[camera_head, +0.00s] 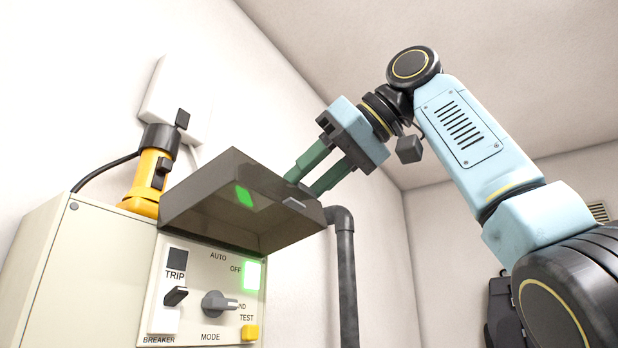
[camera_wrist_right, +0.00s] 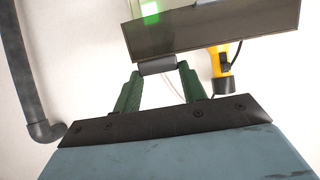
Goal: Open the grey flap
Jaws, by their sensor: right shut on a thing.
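The grey flap (camera_head: 205,195) is swung up over the front of the cream control box, sticking out toward the upper right, and its inside faces down. It also shows at the top of the right wrist view (camera_wrist_right: 220,28). My right gripper (camera_head: 302,184), with green fingers, is at the flap's outer edge. In the right wrist view its fingers (camera_wrist_right: 158,72) sit on either side of a small dark handle (camera_wrist_right: 157,66) on that edge, shut on it. My left gripper is not in view.
Under the flap the panel shows a breaker switch (camera_head: 175,296), a mode knob (camera_head: 218,303), a lit green light (camera_head: 253,275) and a yellow button (camera_head: 249,332). A yellow torch-like device (camera_head: 148,180) stands on the box. A grey pipe (camera_head: 345,270) runs right of it.

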